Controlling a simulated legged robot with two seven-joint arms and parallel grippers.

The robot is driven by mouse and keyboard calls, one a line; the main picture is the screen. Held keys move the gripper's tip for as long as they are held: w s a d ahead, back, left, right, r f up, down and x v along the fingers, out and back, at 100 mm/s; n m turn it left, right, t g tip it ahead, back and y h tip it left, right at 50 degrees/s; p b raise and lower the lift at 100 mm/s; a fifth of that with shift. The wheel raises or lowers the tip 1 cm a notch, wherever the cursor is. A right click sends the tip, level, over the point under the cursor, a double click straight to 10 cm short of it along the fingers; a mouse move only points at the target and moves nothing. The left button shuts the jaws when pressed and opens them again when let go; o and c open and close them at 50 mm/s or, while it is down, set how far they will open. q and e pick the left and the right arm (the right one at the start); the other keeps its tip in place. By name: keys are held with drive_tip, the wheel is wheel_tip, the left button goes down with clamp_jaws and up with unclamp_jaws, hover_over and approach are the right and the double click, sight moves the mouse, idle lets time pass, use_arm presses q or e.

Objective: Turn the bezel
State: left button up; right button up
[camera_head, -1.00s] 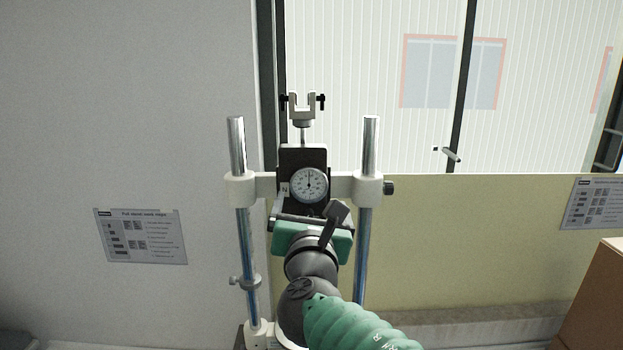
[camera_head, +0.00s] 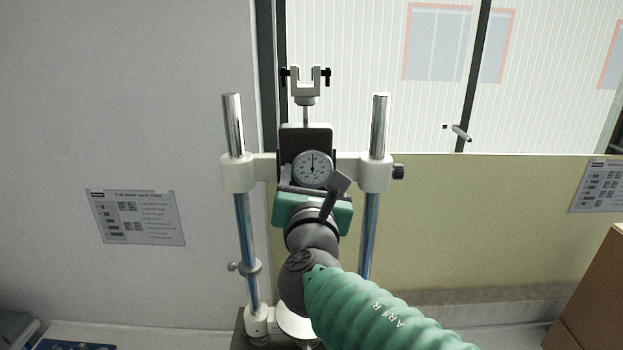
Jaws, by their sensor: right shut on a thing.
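The hardness tester stands upright ahead of me, with two steel columns (camera_head: 371,232) and a white crossbar. A round white dial (camera_head: 312,168) with a dark rim, the bezel, sits on the black block (camera_head: 318,138) at its middle. The needle points about straight up. My right gripper (camera_head: 311,190) is at the lower edge of the dial, its green and dark body just below. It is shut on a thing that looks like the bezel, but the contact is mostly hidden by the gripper. My left gripper is not in view.
A fork-shaped holder (camera_head: 305,84) tops the tester. A knob (camera_head: 398,172) sticks out at the right of the crossbar. A paper sheet (camera_head: 136,217) hangs on the left wall. A cardboard box (camera_head: 592,290) stands at the right.

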drive_tip(key=shift+f, duration=0.1)
drive_tip(key=shift+c, duration=1.4)
drive_tip(key=m+b, duration=0.1)
drive_tip(key=b, duration=0.1)
drive_tip(key=m+b, duration=0.2)
drive_tip(key=b, duration=0.1)
drive_tip(key=shift+f, duration=0.3)
drive_tip(key=shift+a+r+m+b, duration=0.1)
drive_tip(key=shift+r+m+b, duration=0.05)
drive_tip(key=shift+m+b, duration=0.2)
drive_tip(key=shift+r, duration=0.2)
drive_tip(key=o, duration=1.4)
drive_tip(key=shift+w, duration=0.1)
drive_tip(key=shift+c, duration=0.2)
